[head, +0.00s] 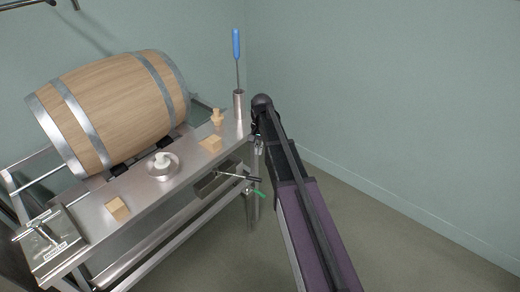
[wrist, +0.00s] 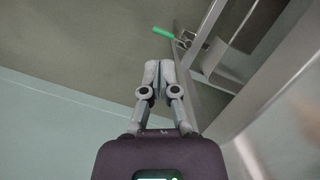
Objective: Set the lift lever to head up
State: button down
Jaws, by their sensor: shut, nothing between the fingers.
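A lever with a green grip (head: 258,193) sticks out below the front right of the steel bench. The green grip (wrist: 163,32) also shows in the wrist view, ahead of my fingertips and apart from them. A second, metal handle (head: 40,230) stands on a labelled steel plate at the bench's left end; its labels are too small to read. I cannot tell which is the lift lever. My gripper (wrist: 160,64) is shut and empty, beside the bench's right end. In the head view my arm mostly hides it.
The steel bench (head: 90,215) carries a wooden barrel (head: 115,100), wooden blocks (head: 117,208), a small dish (head: 163,168) and a metal tube (head: 239,104) with a blue-handled rod (head: 236,45). A bench leg (wrist: 190,90) is right of my gripper. Floor at right is clear.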

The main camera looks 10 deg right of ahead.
jog(key=s+a+f+b, duration=0.2)
jog(key=s+f+b, duration=0.2)
jog(key=f+b, duration=0.1)
jog(key=shift+s+a+f+b, duration=0.25)
jog(key=shift+s+f+b, duration=0.05)
jog(key=shift+f, duration=0.3)
dwell(0.3)
jog(key=shift+s+a, duration=0.25)
jog(key=shift+s, duration=0.05)
